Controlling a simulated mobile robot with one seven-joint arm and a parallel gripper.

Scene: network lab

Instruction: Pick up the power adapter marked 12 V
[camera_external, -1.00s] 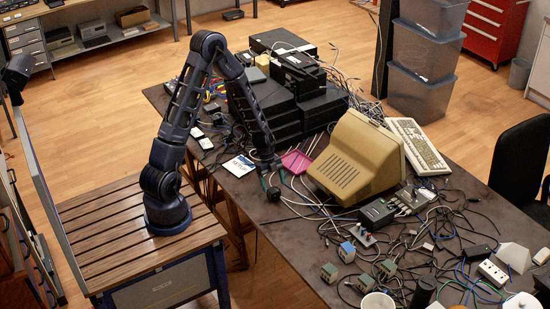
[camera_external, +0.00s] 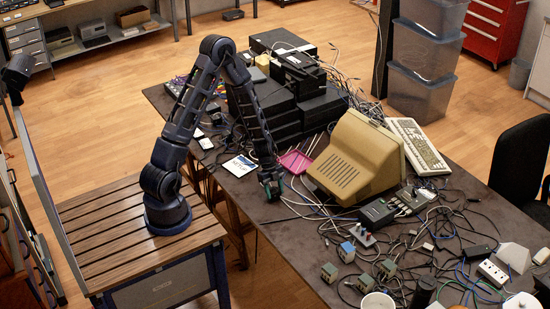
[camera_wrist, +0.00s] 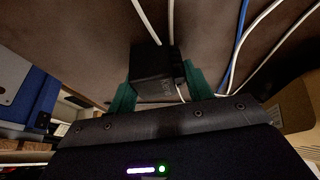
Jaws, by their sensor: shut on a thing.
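My gripper (camera_external: 271,192) is near the table's front edge, left of the beige monitor and just in front of the pink item. In the wrist view, its two green fingers (camera_wrist: 158,88) are shut on a black box-shaped power adapter (camera_wrist: 153,62), one on each side. Faint lettering shows on the adapter's face, but I cannot read a voltage. In the external view the adapter is too small and covered to make out clearly. I cannot tell whether it touches the table.
The beige monitor (camera_external: 352,160) stands close on the right. A pink item (camera_external: 294,161) and a white-and-blue card (camera_external: 239,166) lie near my gripper. Black stacked units (camera_external: 285,118) stand behind. Loose cables and small boxes crowd the right side. Bare table shows in front.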

